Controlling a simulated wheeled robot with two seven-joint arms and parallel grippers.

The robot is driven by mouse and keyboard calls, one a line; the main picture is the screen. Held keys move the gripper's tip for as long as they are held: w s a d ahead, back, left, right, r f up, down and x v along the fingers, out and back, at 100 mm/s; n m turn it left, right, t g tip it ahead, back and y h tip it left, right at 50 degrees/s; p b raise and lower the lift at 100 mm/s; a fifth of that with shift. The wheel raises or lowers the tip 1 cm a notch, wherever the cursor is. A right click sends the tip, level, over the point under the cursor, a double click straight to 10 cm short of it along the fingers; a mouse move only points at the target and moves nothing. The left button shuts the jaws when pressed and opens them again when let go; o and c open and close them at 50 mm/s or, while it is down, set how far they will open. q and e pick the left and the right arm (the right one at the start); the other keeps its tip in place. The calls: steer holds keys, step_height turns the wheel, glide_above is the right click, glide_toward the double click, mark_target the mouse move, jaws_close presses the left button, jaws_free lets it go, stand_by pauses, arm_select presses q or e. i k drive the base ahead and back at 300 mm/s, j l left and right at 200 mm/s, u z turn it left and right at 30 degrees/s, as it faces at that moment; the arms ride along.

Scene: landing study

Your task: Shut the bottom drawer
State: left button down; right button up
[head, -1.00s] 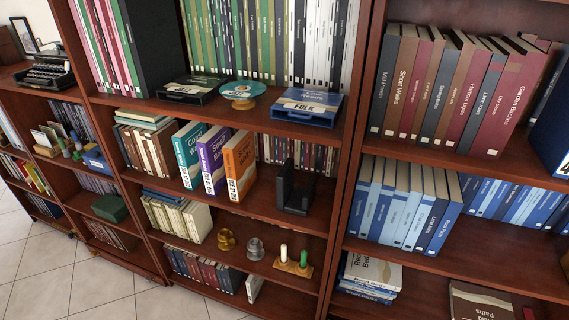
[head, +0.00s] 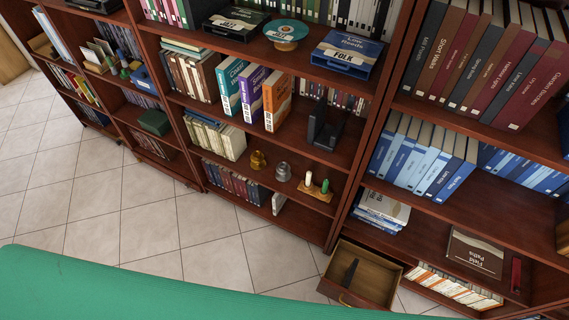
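An open wooden drawer (head: 333,291) shows at the lower right of the head view, low down near the floor in front of the right bookcase. Its inside is visible, with a dark narrow object (head: 350,272) lying in it. A small knob-like pull shows on its front edge. I cannot tell from this view how the drawer joins the bookcase. Neither of my grippers is in view.
A green surface (head: 150,290) fills the bottom left, in front of the drawer. Tall wooden bookcases (head: 400,176) with books line the back. Pale tiled floor (head: 120,215) lies clear between the green surface and the bookcases.

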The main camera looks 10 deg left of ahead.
mark_target(376, 280)
steer(key=k+l, duration=0.3)
steer(key=k, duration=0.15)
steer(key=k+l+z, duration=0.1)
steer(key=k+l, duration=0.2)
steer(key=k, duration=0.2)
steer(key=k+l, duration=0.35)
steer(key=k+j+z, duration=0.05)
steer(key=k, duration=0.05)
